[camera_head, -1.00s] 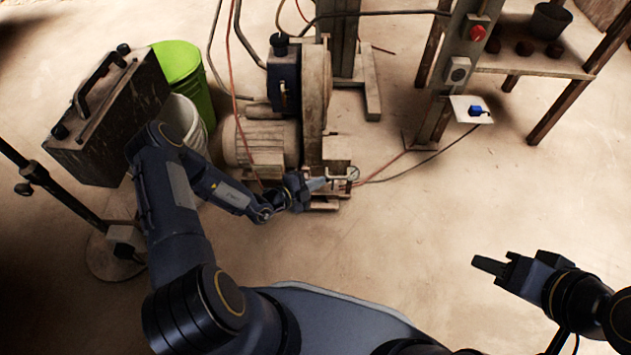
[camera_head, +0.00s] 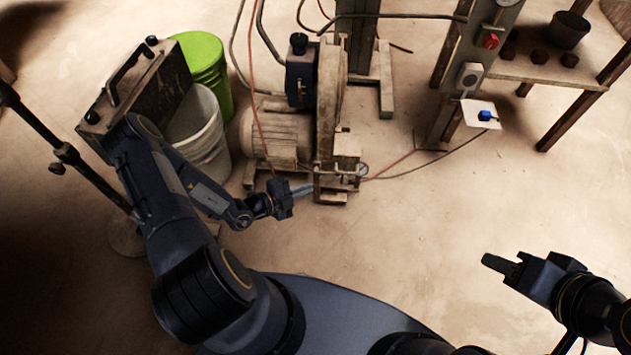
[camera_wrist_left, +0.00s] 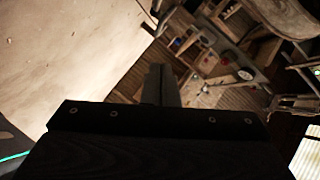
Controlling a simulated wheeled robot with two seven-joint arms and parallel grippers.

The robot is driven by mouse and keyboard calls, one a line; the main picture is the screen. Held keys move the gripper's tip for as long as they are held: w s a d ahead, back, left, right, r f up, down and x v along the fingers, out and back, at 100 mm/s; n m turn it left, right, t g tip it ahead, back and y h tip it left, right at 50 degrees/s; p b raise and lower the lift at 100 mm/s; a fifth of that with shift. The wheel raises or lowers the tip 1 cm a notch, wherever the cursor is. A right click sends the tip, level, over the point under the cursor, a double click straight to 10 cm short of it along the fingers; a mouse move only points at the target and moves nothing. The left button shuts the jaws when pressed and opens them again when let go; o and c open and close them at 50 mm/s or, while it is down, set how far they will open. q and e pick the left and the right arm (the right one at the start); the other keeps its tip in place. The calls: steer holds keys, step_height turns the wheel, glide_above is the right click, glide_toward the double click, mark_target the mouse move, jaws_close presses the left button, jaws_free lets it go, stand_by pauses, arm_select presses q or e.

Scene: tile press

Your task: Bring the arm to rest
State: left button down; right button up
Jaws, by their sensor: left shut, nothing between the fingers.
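My left gripper (camera_head: 303,188) is in front of the base of the tile press (camera_head: 330,120). Its fingers are together with nothing between them, and they point right toward the small gauge and valve (camera_head: 360,171) at the press's foot. In the left wrist view the closed fingers (camera_wrist_left: 161,84) stand in the middle, with no object held. My right gripper (camera_head: 500,264) is over the bare floor at the lower right. Its fingers point left, and the gap between them cannot be made out.
A white bucket (camera_head: 205,135), a green bin (camera_head: 205,70) and a dark case (camera_head: 150,95) stand beside my left arm. A post with a red button (camera_head: 491,41) and a white plate (camera_head: 482,114) with a blue piece stand right. The middle floor is clear.

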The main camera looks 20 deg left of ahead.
arm_select(q)
steer(key=shift+s+a+r, duration=0.2)
steer(key=shift+s, duration=0.2)
steer(key=s+d+r+m+g+h, duration=0.15)
steer(key=r+m+g, duration=0.25)
steer(key=r+m, duration=0.9)
steer(key=s+d+r+m+g+h, duration=0.1)
steer(key=s+d+r+m+g, duration=0.25)
steer(key=r+m, duration=0.95)
steer(key=s+a+r+m+t+y, duration=0.15)
steer(key=s+r+m+y, duration=0.4)
steer(key=m, duration=0.75)
steer(key=s+a+r+m+y, duration=0.2)
steer(key=s+a+r+m, duration=0.1)
steer(key=s+m, duration=0.75)
step_height(320, 180, up, 29)
steer(key=w+m+p, duration=0.1)
steer(key=p, duration=2.8)
steer(key=shift+w+d+m, duration=0.15)
steer(key=shift+w+m, duration=0.05)
steer(key=shift+m, duration=0.15)
